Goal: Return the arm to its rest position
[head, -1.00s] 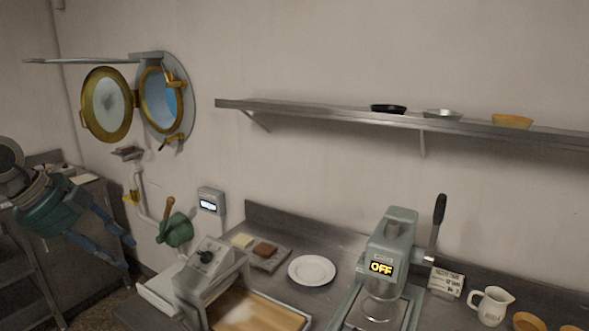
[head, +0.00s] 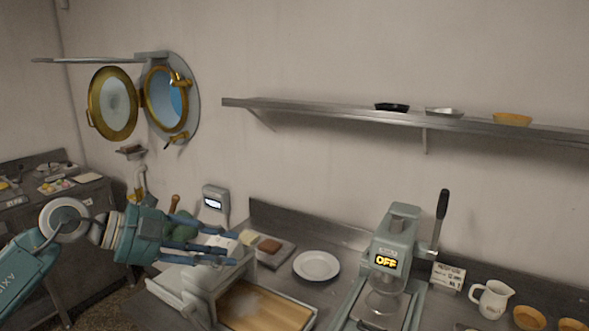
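My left arm comes in from the left edge. Its teal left gripper (head: 236,248) points right, with its two blue-grey fingers spread apart and nothing between them. My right gripper is not in view.
An open brass porthole (head: 166,100) is on the wall. A shelf (head: 330,114) holds small pans. The counter carries a white plate (head: 316,265), a press reading OFF (head: 388,250), a white jug (head: 492,300) and tan bowls. A side counter (head: 90,225) stands at left.

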